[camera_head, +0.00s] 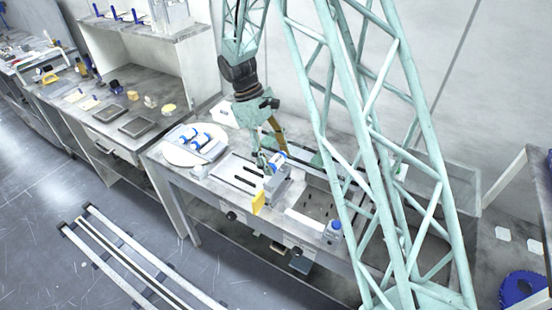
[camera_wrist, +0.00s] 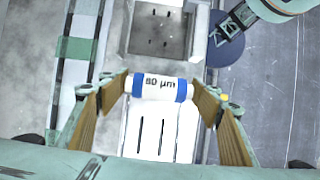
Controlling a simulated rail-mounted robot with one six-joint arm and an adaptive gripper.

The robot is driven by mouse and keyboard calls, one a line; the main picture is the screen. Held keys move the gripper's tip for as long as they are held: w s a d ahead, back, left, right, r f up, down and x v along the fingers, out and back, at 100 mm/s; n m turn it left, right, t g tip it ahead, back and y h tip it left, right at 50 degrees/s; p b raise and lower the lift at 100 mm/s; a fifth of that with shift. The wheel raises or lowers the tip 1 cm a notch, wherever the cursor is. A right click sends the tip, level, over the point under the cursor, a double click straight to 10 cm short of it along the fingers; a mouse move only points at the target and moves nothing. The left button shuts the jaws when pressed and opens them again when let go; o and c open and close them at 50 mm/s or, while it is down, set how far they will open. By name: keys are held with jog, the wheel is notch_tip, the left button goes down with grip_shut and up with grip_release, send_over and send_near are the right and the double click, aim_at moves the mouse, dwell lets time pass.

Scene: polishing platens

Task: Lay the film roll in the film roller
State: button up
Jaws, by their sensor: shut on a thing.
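The film roll (camera_head: 279,158) is a white cylinder with blue bands. It also shows in the wrist view (camera_wrist: 160,87), lying crosswise with a micron marking on its side. My gripper (camera_wrist: 160,84) is shut on the roll, its tan fingers at the two ends. In the head view my gripper (camera_head: 268,158) hangs over the bench by a grey fixture (camera_head: 284,187), which seems to be the film roller. The roll appears at the top of this fixture; I cannot tell whether it touches. In the wrist view the roll and fingers hide much of what lies beneath.
A tray (camera_head: 215,151) with more blue-and-white rolls stands at the left of the bench. A yellow plate (camera_head: 258,203) is at the front edge. A slotted white plate (camera_head: 234,172) and a blue-capped bottle (camera_head: 334,231) flank the fixture. A pegged basin (camera_wrist: 158,36) lies beyond the roll.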

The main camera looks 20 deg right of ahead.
jog(key=shift+f, duration=0.15)
jog(key=shift+f+b, duration=1.35)
jog(key=shift+f, duration=1.15)
jog(key=shift+s+f+b, duration=0.3)
jog(key=shift+f+b, duration=0.05)
jog(key=shift+f, duration=0.4)
jog(key=shift+c, duration=0.7)
jog(key=o, duration=0.3)
jog(key=shift+w+f, duration=0.1)
jog(key=shift+f, duration=0.1)
jog(key=o, duration=1.3)
jog(key=shift+w, duration=0.15)
jog(key=shift+o, duration=1.3)
jog(key=shift+r, duration=0.15)
